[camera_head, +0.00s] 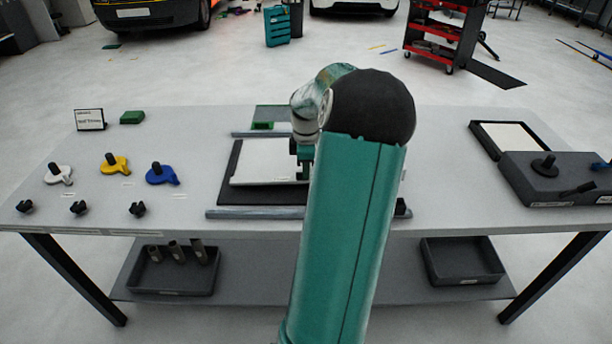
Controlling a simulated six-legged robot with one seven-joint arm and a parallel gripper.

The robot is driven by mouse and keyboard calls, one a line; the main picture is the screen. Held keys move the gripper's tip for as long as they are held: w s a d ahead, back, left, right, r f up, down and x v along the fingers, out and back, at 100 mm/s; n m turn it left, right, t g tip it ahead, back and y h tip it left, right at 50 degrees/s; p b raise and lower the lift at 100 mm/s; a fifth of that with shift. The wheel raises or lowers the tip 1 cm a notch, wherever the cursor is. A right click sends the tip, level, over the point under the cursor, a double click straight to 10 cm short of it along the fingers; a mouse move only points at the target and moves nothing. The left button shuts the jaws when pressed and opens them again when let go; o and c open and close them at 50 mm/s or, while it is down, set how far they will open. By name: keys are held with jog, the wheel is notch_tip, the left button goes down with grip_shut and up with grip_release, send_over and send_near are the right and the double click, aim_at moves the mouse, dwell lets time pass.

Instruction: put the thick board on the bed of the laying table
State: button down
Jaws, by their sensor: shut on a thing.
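A white board (262,165), likely the thick board, is over the dark bed (262,197) of the laying table, between two grey rails. The bed shows as a dark border at the board's left and near sides. My gripper (305,172) is at the board's right part, pointing down and shut on it. My arm hides the right part of the board and bed. I cannot tell whether the board touches the bed or hangs just above it.
The near rail (255,213) and far rail (258,134) flank the bed. White, yellow (115,164) and blue (161,175) tools stand at the left with small black knobs. A dark tray (506,138) and grey box (555,178) are at the right. Bare tabletop lies between.

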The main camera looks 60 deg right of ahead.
notch_tip(320, 180, down, 3)
jog(key=shift+r, duration=0.1)
jog(key=c, duration=1.6)
grip_release()
jog(key=shift+r, duration=0.15)
notch_tip(320, 180, up, 12)
jog(key=shift+f, duration=0.1)
